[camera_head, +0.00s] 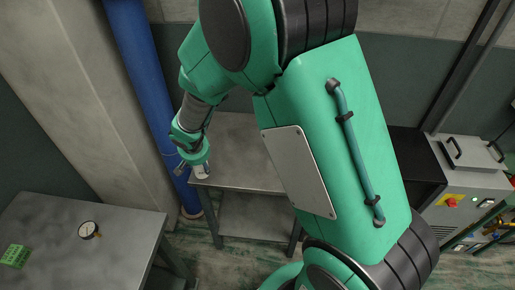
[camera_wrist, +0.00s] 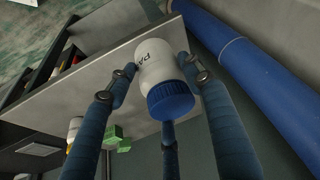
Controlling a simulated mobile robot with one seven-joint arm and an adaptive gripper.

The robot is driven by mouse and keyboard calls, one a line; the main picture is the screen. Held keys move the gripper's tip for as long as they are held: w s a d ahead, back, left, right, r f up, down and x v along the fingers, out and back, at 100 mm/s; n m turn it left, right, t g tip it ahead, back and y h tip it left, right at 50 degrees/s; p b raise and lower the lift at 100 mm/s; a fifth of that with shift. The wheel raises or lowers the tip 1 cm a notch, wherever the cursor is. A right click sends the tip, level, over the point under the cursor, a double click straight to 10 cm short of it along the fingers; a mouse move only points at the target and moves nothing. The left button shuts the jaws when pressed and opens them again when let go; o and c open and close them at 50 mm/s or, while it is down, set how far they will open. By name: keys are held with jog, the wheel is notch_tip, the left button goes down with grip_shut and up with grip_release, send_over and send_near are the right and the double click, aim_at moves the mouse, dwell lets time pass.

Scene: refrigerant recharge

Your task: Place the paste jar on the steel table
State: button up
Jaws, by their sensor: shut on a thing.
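The paste jar is white with a blue lid and part of a "PA" label. It is in the middle of the wrist view (camera_wrist: 160,75). My gripper (camera_wrist: 160,75) is shut on the jar, with its blue-grey fingers around the sides. In the head view my gripper (camera_head: 194,160) is over the near left corner of a grey metal table (camera_head: 240,165), and a small white part of the jar (camera_head: 201,172) shows below it. The tabletop also shows behind the jar in the wrist view (camera_wrist: 60,100). I cannot tell whether the jar touches it.
A blue pipe (camera_head: 145,80) stands close left of that table and fills the right of the wrist view (camera_wrist: 250,70). Another metal table (camera_head: 75,245) holds a gauge (camera_head: 89,230) and a green label (camera_head: 15,256). A green block (camera_wrist: 117,137) shows in the wrist view. My arm hides the table's right side.

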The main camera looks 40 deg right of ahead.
jog(key=s+d+f+m, duration=0.1)
jog(key=s+d+m, duration=0.1)
jog(key=s+d, duration=0.5)
jog(key=s+d+f+m+g+h+b, duration=0.1)
jog(key=s+d+m, duration=0.2)
jog(key=s+d, duration=0.4)
jog(key=shift+d+f, duration=0.2)
jog(key=shift+d, duration=2.55)
jog(key=w+d, duration=0.2)
jog(key=w, duration=0.2)
jog(key=w+d+f, duration=0.1)
jog(key=w+d, duration=0.1)
jog(key=w, duration=0.3)
jog(key=w+d+b, duration=0.1)
jog(key=w+d, duration=0.2)
jog(key=w, duration=0.2)
jog(key=shift+w+f, duration=0.2)
jog(key=shift+f, duration=0.05)
jog(key=shift+f+b, duration=0.55)
jog(key=shift+f, duration=1.2)
jog(key=shift+f, duration=0.15)
